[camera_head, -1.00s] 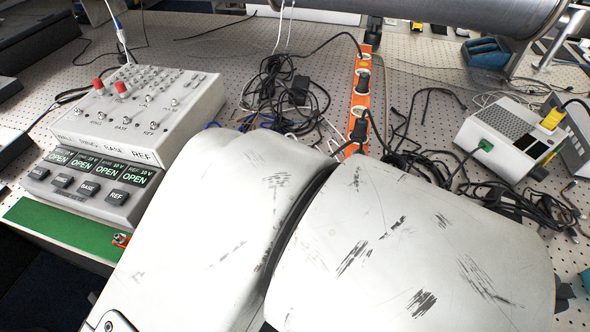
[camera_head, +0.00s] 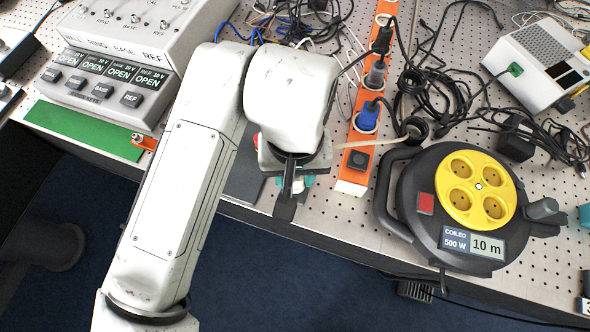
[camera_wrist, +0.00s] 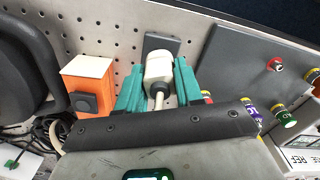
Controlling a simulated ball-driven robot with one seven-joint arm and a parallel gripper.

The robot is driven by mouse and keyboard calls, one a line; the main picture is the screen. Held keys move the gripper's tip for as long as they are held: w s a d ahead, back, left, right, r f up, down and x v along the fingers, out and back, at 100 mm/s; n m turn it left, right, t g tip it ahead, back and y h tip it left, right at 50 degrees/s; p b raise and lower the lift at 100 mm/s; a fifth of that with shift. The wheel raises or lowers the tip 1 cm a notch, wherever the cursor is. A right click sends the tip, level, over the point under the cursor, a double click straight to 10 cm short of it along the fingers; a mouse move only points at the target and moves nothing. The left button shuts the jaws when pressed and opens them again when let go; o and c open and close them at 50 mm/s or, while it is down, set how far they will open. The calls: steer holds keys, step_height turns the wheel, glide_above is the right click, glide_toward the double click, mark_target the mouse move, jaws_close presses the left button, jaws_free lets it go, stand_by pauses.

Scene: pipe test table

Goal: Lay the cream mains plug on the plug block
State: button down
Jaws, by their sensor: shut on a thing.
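In the wrist view my gripper (camera_wrist: 160,67) has its green fingers closed on either side of the cream mains plug (camera_wrist: 158,65). The plug's pale cable runs back toward the wrist. A dark grey block (camera_wrist: 162,41), which looks like the plug block, lies on the perforated table just beyond the plug. The plug covers part of it in that view, and I cannot tell whether they touch.
The orange power strip (camera_head: 356,150) stands right of my gripper. Farther right is a cable reel (camera_head: 420,190) with a yellow socket face. A grey panel with coloured terminals (camera_wrist: 240,65) lies on the block's other side. A switch box (camera_head: 110,75) and tangled black cables surround the area.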

steer(key=shift+f, duration=0.7)
steer(key=shift+f, duration=0.15)
steer(key=c, duration=0.7)
jaws_free()
steer(key=shift+c, duration=0.2)
step_height(320, 180, up, 12)
steer(key=shift+r, duration=0.2)
